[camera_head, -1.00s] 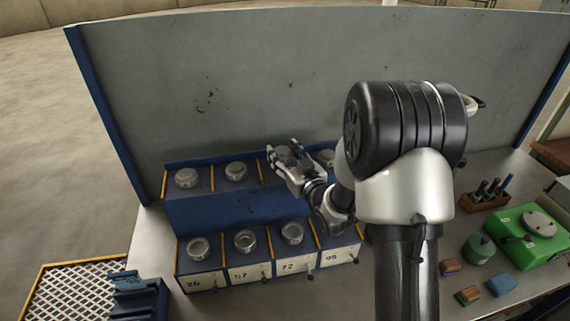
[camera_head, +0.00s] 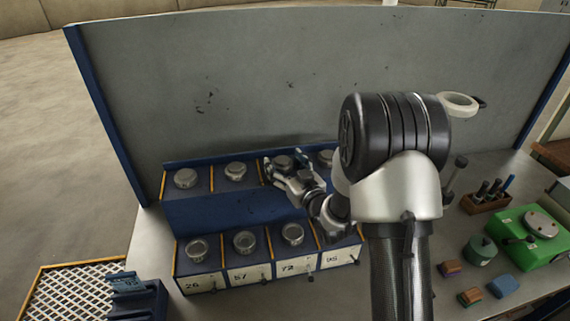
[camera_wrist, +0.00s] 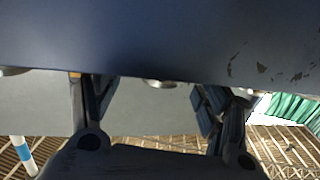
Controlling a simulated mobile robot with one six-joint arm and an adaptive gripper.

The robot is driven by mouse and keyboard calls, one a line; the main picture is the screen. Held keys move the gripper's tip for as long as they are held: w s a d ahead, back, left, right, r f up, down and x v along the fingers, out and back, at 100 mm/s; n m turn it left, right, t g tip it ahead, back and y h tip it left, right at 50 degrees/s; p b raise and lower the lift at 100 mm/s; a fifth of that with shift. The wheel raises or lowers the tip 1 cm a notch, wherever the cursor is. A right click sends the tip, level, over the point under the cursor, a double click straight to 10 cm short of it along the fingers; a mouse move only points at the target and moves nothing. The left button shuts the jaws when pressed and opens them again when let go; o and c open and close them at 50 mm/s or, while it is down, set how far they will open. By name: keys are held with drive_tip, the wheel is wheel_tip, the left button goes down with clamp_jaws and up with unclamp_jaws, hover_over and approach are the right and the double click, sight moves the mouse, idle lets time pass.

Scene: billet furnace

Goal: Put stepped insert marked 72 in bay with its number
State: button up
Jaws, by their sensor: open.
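Several round metal pieces stand in the upper row of a blue rack (camera_head: 240,212) in the head view. One round metal piece (camera_head: 284,161) in that row is between my gripper's fingers. Its number is not readable, so I cannot tell whether it is the insert marked 72. My gripper (camera_head: 285,159) is open around or just above it; contact is not clear. The wrist view shows a metal piece (camera_wrist: 160,83) between the spread fingers. In the lower row, the bay labelled 72 (camera_head: 289,267) is third from the left, with a round metal fitting (camera_head: 292,233) above its label.
Lower bays labelled 26 (camera_head: 194,285) and 95 (camera_head: 332,258) stand at the ends of the row. Yellow dividers separate the places. A tall grey panel (camera_head: 230,85) rises behind. A green box (camera_head: 525,235) and small blocks lie at right; a white grid (camera_head: 70,295) is at left.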

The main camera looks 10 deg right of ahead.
drive_tip(key=shift+r, duration=0.2)
drive_tip(key=s+d+r+m+g+h, duration=0.1)
drive_tip(key=s+d+r+g+h, duration=0.15)
drive_tip(key=s, duration=0.75)
drive_tip(key=s+d+r+g+h, duration=0.2)
drive_tip(key=s+r+g+h, duration=0.15)
drive_tip(key=s, duration=0.65)
drive_tip(key=s+a+r+g+y, duration=0.1)
drive_tip(key=s+a+g, duration=0.1)
drive_tip(key=s, duration=0.8)
drive_tip(key=s+a+r+m+g+y, duration=0.1)
drive_tip(key=s+g, duration=0.3)
drive_tip(key=s, duration=0.6)
drive_tip(key=shift+a+r+m, duration=0.15)
drive_tip(key=shift+a+m, duration=0.15)
drive_tip(key=shift+a, duration=0.55)
